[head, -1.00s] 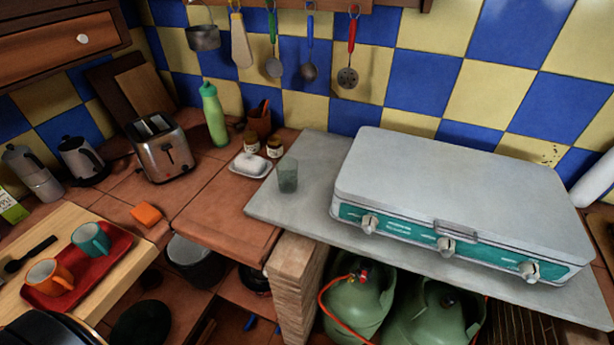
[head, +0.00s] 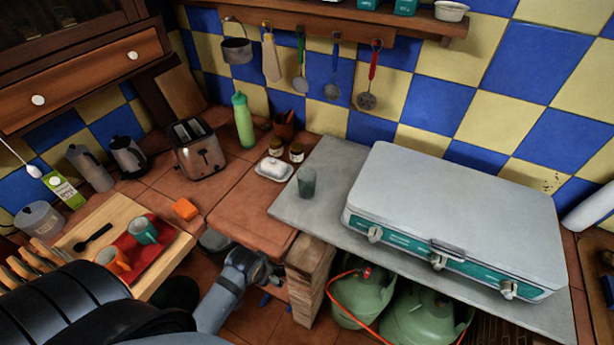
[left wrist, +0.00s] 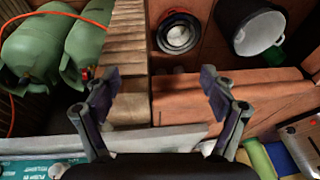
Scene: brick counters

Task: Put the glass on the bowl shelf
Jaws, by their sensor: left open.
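The glass (head: 306,182), a small grey-green tumbler, stands upright on the grey slab (head: 330,200), left of the camping stove. The wall shelf (head: 330,27) runs along the top of the head view, with a white bowl (head: 451,11) at its right end and teal vessels (head: 405,6) partly cut off. My left gripper (head: 262,268) is low in front of the counter edge, below and left of the glass and apart from it. In the left wrist view, its fingers (left wrist: 155,88) are spread with nothing between them. I cannot make out the glass clearly there. My right gripper is not in view.
The stove (head: 455,220) fills the right of the slab. A butter dish (head: 274,169), jars and a green bottle (head: 243,120) stand left of the glass. Utensils hang below the shelf. A brick pillar (head: 311,277) and green gas bottles (head: 420,315) are below.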

